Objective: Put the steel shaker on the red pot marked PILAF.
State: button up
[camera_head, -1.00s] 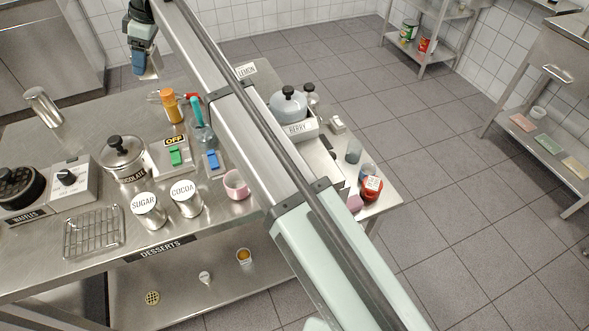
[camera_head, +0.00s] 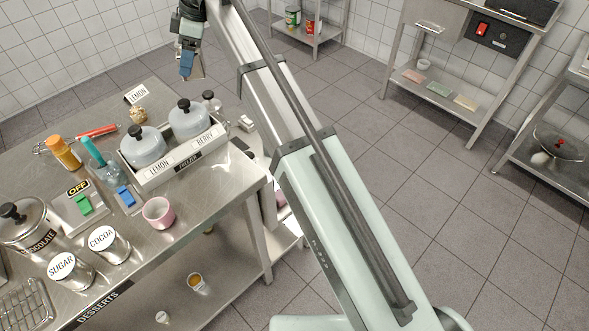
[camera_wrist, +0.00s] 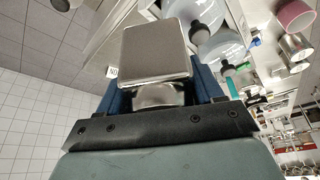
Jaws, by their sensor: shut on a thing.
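My gripper (camera_head: 188,68) is high at the upper left of the head view, beyond the far edge of the steel table. Its blue fingers are shut on a grey metal thing, which looks like the steel shaker (camera_wrist: 157,52). In the wrist view a flat, squarish metal face shows beyond the fingers, with a shiny rounded part between them. No pot with a readable PILAF mark shows now. A red can (camera_head: 310,26) stands on the far shelf, too small to read.
The steel table (camera_head: 215,190) carries a white tray (camera_head: 150,183) with two grey lidded pots, a pink cup (camera_head: 158,212), SUGAR and COCOA canisters and switch boxes. My arm hides part of the table's right side. A shelf rack (camera_head: 440,105) stands at right; open floor lies between.

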jog(key=d+f+m+t, duration=0.1)
jog(key=d+m, duration=0.1)
jog(key=d, duration=2.4)
jog(key=shift+s+a+f, duration=0.1)
jog(key=shift+s+f, duration=0.05)
jog(key=shift+f, duration=8.95)
jog(key=shift+s+f, duration=0.1)
jog(key=shift+f, duration=8.95)
jog(key=shift+f, duration=0.15)
jog(key=o, duration=1.2)
jog(key=shift+c, duration=0.2)
jog(key=v, duration=1.2)
